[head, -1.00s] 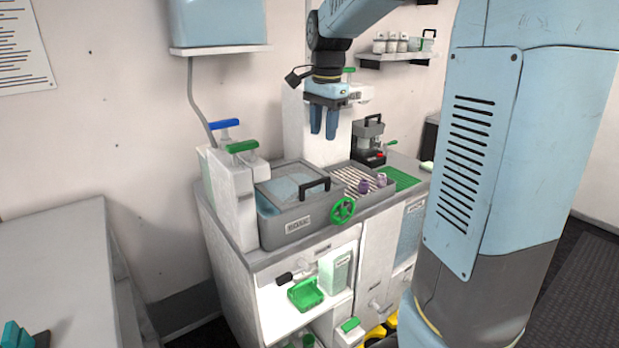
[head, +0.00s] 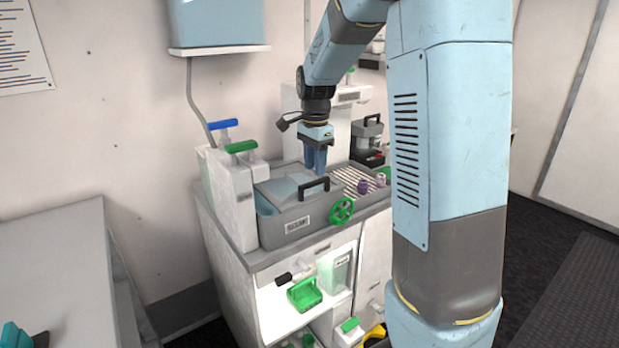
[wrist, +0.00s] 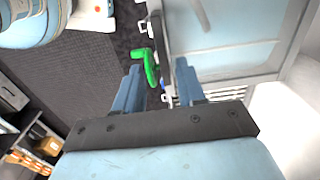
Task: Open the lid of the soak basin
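The soak basin (head: 284,228) is a grey box on the counter, with a labelled front. Its lid (head: 275,190) is closed, with a pale blue panel and a black bar handle (head: 314,187) near its right side. My gripper (head: 315,170) points down just above and behind the handle, apart from it as far as I can tell. In the wrist view, its two blue fingers (wrist: 157,72) are spread with nothing held between them.
Pumps with a blue handle (head: 224,124) and a green handle (head: 241,146) stand at left. A ribbed rack (head: 362,178) with small purple-topped items lies right. My arm hides the counter's right part.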

